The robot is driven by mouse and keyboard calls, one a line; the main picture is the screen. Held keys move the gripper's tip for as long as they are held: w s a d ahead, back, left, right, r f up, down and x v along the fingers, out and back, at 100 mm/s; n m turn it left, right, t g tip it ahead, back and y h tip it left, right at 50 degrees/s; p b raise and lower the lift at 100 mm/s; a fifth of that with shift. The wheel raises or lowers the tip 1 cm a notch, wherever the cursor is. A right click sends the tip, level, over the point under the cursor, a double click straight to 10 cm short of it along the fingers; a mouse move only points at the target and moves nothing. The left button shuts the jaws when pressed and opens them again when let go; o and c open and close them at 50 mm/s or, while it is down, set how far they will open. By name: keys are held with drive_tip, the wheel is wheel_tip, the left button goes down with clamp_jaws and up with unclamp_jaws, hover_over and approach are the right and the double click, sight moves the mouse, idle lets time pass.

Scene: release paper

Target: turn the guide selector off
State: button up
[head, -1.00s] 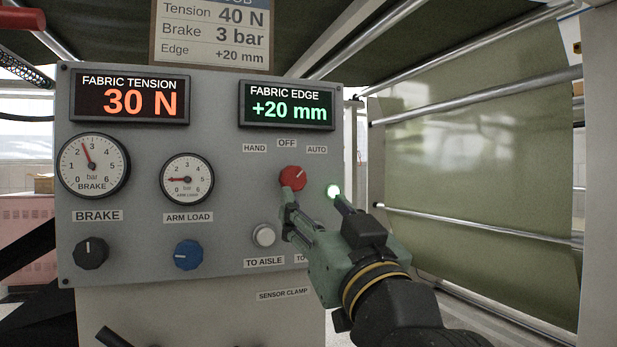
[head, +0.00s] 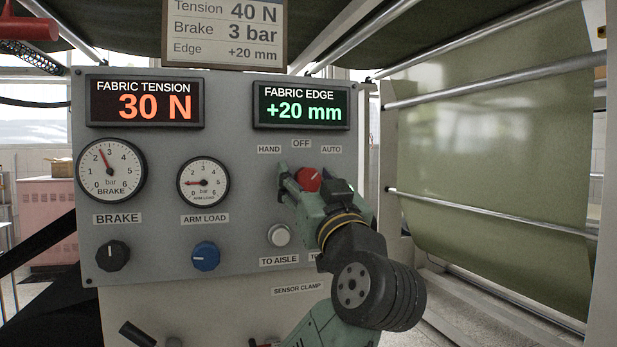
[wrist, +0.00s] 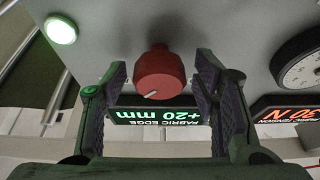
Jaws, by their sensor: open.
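The guide selector is a red knob (head: 308,179) on the grey panel, below the labels HAND, OFF and AUTO (head: 331,149). Its white mark points up and right, toward AUTO. In the wrist view, which is upside down, the red knob (wrist: 160,75) sits between my fingers with its mark toward the lower left. My gripper (head: 315,180) is open, one finger on each side of the knob. In the wrist view gaps show between the knob and both fingers of my gripper (wrist: 161,68). My gripper hides part of the knob in the head view.
A lit green lamp (wrist: 61,29) is beside the selector. A white button (head: 279,235), blue knob (head: 206,256) and black knob (head: 112,255) lie lower on the panel. Displays read 30 N (head: 145,102) and +20 mm (head: 301,106). Rollers and green fabric (head: 490,150) are at right.

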drive_tip(key=shift+c, duration=0.4)
drive_tip(key=c, duration=1.1)
drive_tip(key=shift+f+n+b, duration=0.1)
drive_tip(key=shift+n+b, duration=0.2)
drive_tip(key=shift+n, duration=0.1)
drive_tip(key=n+g+y+b, duration=0.1)
drive_tip(key=n+y+b, duration=0.1)
drive_tip(key=n, duration=0.1)
drive_tip(key=shift+d+f+n, duration=0.1)
drive_tip(key=shift+n, duration=0.2)
drive_tip(key=n+g+y+b, duration=0.1)
drive_tip(key=n, duration=0.2)
drive_tip(key=shift+n+g+y+b, duration=0.15)
drive_tip(key=shift+n+g+y, duration=0.3)
drive_tip(key=shift+n, duration=0.75)
drive_tip(key=shift+n+g+y+b, duration=0.15)
drive_tip(key=shift+n+g+y, duration=0.3)
drive_tip(key=shift+n, duration=1.05)
drive_tip(key=shift+r, duration=0.2)
